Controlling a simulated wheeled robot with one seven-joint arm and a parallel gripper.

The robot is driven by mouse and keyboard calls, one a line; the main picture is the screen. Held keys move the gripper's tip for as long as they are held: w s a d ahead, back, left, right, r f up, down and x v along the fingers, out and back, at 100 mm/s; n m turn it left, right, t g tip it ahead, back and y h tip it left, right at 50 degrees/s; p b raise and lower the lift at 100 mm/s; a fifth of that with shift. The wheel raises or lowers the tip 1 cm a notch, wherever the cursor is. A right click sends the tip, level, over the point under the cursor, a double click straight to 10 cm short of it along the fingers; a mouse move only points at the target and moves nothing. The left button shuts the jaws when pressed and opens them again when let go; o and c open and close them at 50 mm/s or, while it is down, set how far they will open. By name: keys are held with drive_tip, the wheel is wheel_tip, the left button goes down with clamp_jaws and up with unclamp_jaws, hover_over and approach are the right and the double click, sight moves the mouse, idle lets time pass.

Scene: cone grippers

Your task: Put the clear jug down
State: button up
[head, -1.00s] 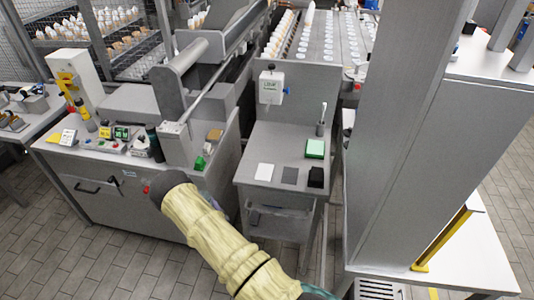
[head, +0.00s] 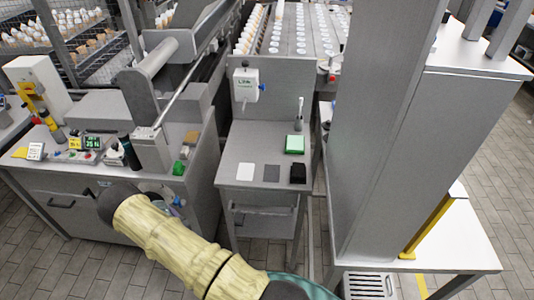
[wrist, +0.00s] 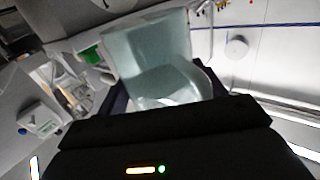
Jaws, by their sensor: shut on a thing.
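The clear jug (wrist: 160,55) is a translucent, pale blue-green vessel in the wrist view, directly in front of my gripper (wrist: 168,98). My gripper is shut on it. Dark finger parts show on both sides of the jug's near part, and the black gripper body covers the bottom of that view. The exact grip point is hidden. I cannot make out the jug clearly there.
A machine cabinet (head: 60,180) with controls is left. A tall grey cabinet (head: 385,130) is right. Tiled floor lies in front.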

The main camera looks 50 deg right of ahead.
drive_tip(key=shift+w+d+r+b, duration=0.1)
drive_tip(key=shift+w+d+b, duration=0.2)
drive_tip(key=shift+w+d, duration=0.1)
drive_tip(key=w+d+r+m+h+b, duration=0.1)
drive_tip(key=d+r+m+h+b, duration=0.15)
drive_tip(key=d, duration=0.75)
drive_tip(key=w+d+r+m+h+b, duration=0.1)
drive_tip(key=d+r+m+h+b, duration=0.2)
drive_tip(key=d, duration=0.7)
drive_tip(key=s+d+r+m+g+h+b, duration=0.1)
drive_tip(key=s+d+r+h+b, duration=0.1)
drive_tip(key=d, duration=0.5)
drive_tip(key=s+d+r+m+g+h+b, duration=0.1)
drive_tip(key=s+d+r+g+h+b, duration=0.1)
drive_tip(key=d, duration=0.5)
drive_tip(key=s+d+r+m+g+h+b, duration=0.1)
drive_tip(key=s+d+r+h+b, duration=0.1)
drive_tip(key=s+d, duration=0.4)
drive_tip(key=shift+d+r+g, duration=0.3)
drive_tip(key=shift+d+r, duration=0.5)
drive_tip(key=shift+r, duration=0.05)
drive_tip(key=shift+h, duration=0.25)
drive_tip(key=shift+f, duration=2.95)
